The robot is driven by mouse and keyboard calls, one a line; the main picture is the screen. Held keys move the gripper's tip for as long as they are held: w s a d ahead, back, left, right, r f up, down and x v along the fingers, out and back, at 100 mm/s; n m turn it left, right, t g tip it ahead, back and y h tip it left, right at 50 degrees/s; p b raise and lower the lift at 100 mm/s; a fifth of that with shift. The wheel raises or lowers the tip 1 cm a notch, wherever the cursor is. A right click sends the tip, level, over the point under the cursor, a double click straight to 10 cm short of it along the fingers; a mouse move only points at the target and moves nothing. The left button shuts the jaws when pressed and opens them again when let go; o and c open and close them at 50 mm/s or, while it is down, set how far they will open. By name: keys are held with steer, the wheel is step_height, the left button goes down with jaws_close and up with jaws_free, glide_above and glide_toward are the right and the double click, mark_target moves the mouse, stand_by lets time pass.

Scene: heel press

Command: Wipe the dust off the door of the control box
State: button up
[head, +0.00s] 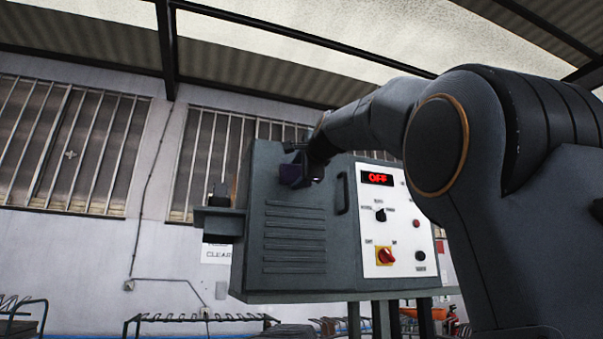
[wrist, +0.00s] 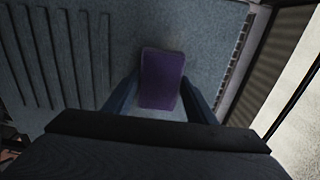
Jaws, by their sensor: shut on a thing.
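The control box (head: 262,165) is dark grey and stands on legs. Its door (head: 318,262) has a row of horizontal louvres and a dark handle at its right edge. My gripper (head: 300,172) is at the upper part of the door, above the louvres. It is shut on a purple block-like pad (head: 291,175), which also shows between the fingers in the wrist view (wrist: 161,78). The pad is at or very near the door surface; I cannot tell if it touches. In the wrist view the door (wrist: 125,50) looks grey and mottled, with louvres at left.
A white control panel (head: 397,222) with a red "OFF" display, knobs and a red-yellow switch is right of the door. A bracket or shelf (head: 218,222) juts out at the box's left. My arm covers the right side. Racks stand low behind, by the barred windows' wall.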

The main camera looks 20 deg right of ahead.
mark_target(270, 174)
steer(key=shift+a, duration=3.8)
steer(key=shift+d, duration=0.1)
steer(key=d, duration=1.1)
steer(key=shift+d+b, duration=0.15)
steer(key=shift+b, duration=0.3)
steer(key=shift+a+p, duration=0.45)
steer(key=shift+a, duration=5.3)
steer(key=shift+w, duration=0.1)
